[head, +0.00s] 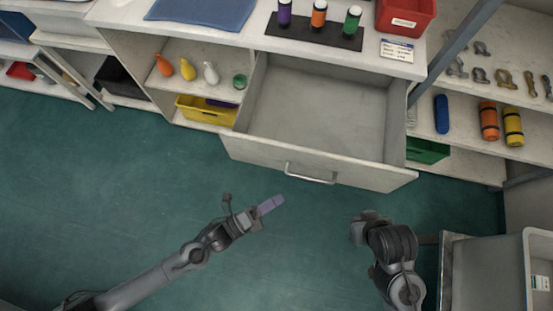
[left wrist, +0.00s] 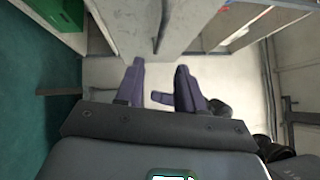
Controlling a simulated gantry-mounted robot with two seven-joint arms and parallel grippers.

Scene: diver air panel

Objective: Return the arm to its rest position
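My left gripper (head: 271,205) is over the green floor in front of the open drawer, below and left of its handle in the head view. In the left wrist view its two purple fingers (left wrist: 160,82) stand apart with no object clearly held between them. A small purple piece shows beyond the gap, beside a dark shape that looks like part of my right arm. My right gripper (head: 360,228) is in front of the drawer's right part, apart from it. Its fingers cannot be made out in the head view.
The drawer (head: 310,110) is pulled out and empty, with a metal handle (head: 310,174). The counter holds a rack (head: 314,36) with purple, orange and green bottles, a red bin (head: 405,16) and a blue mat (head: 203,12). A grey bin (head: 538,265) stands at right. Floor at left is clear.

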